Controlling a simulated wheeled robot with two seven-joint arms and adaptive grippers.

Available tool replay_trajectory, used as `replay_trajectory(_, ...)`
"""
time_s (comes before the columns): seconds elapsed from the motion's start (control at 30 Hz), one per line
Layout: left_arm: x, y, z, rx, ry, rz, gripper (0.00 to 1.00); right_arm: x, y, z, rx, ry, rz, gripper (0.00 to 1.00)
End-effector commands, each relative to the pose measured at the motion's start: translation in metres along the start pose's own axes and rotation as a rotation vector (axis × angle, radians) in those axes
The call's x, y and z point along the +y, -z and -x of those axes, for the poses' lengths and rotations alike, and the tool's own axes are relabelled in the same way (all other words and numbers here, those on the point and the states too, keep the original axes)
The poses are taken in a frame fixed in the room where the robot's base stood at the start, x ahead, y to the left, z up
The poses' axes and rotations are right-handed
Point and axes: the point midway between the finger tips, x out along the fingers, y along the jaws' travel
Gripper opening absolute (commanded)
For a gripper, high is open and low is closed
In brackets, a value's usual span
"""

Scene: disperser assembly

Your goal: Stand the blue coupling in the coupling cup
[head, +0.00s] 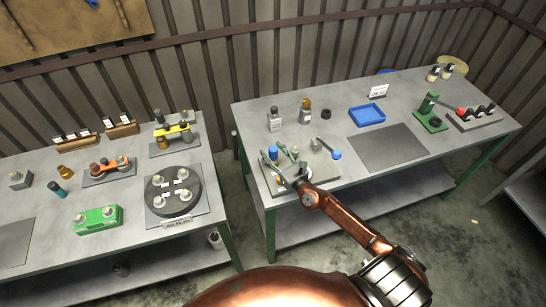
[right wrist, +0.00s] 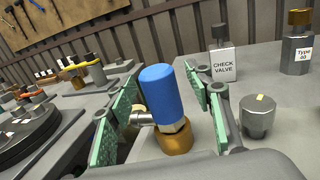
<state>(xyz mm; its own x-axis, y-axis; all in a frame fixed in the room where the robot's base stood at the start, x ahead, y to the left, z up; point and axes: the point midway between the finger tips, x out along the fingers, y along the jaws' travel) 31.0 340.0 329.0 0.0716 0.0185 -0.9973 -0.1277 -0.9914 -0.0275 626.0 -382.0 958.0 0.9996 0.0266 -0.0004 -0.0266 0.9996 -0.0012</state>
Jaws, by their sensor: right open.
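The blue coupling (right wrist: 161,92) is a blue cylinder between the open fingers of my right gripper (right wrist: 166,115) in the right wrist view. Gaps show on both sides of it. Its lower end meets a round brass piece (right wrist: 175,138) with a silver fitting at its side. I cannot tell whether that brass piece is the coupling cup or how deep the coupling sits. My left gripper is not in view.
A grey knob (right wrist: 257,117) stands close to the right finger. A blue-ended lever (head: 336,155) is to the right. A blue tray (head: 367,115) lies farther right.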

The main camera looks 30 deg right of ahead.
Motion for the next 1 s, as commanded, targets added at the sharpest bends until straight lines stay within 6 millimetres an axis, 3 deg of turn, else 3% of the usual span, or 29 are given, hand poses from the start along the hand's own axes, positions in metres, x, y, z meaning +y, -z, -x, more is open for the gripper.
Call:
replay_trajectory(0.1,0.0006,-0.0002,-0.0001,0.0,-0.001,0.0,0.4,0.0002,0.0003,0.0004,0.0,0.0,-0.001,0.47)
replay_trajectory(0.77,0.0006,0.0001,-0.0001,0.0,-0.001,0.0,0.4,0.0,0.0,0.0007,0.0,0.0,-0.001,0.01)
replay_trajectory(1.0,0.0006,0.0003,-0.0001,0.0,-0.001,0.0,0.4,-0.0003,-0.0017,0.0003,-0.003,0.001,-0.001,0.0)
